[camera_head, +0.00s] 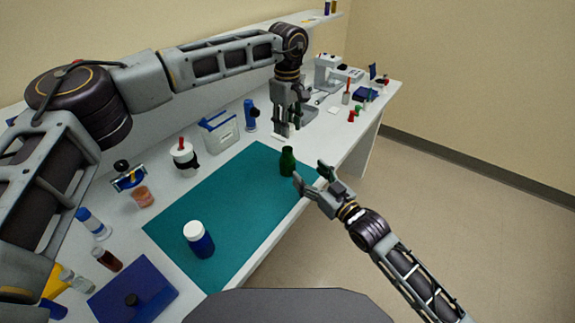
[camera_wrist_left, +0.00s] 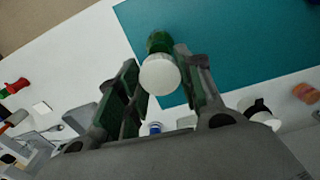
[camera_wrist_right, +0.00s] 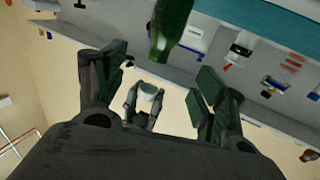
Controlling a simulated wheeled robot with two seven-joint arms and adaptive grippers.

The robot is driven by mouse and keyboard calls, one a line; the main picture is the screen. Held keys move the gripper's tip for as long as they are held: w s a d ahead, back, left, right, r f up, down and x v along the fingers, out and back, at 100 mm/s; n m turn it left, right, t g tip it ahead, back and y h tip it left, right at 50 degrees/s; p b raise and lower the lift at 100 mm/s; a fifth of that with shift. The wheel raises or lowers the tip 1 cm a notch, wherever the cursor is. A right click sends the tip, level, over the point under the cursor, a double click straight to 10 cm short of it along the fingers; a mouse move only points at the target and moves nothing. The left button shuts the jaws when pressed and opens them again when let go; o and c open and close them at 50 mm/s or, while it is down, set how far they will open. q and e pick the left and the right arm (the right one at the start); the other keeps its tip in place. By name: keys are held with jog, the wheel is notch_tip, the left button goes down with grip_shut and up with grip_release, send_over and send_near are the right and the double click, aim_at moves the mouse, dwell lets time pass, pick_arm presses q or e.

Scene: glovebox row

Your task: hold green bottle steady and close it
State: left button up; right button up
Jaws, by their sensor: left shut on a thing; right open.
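The green bottle (camera_head: 287,163) stands upright near the far right end of the teal mat, its open neck bare in the head view. My left gripper (camera_head: 284,133) points down above it, shut on a white cap (camera_wrist_left: 160,74). In the left wrist view the green bottle (camera_wrist_left: 158,42) shows just beyond the cap; cap and bottle look apart. The white cap also shows between the left fingers in the right wrist view (camera_wrist_right: 148,90). My right gripper (camera_head: 312,176) is open beside the bottle at the bench's front edge. The green bottle (camera_wrist_right: 170,28) shows beyond its fingers, not between them.
A blue bottle with a white cap (camera_head: 200,240) stands on the near part of the teal mat (camera_head: 215,200). Several jars, vials and a dark blue board (camera_head: 133,290) line the left side. A white device (camera_head: 328,72) stands at the far end. The mat's middle is clear.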

aim_at(291, 157)
jog(key=shift+x, duration=5.3)
jog(key=shift+s, duration=0.1)
jog(key=c, duration=1.5)
pick_arm(q)
jog(key=shift+f, duration=2.5)
pick_arm(e)
jog(key=shift+c, duration=0.3)
pick_arm(q)
jog(key=shift+f, duration=0.1)
pick_arm(e)
jog(key=shift+f, duration=0.1)
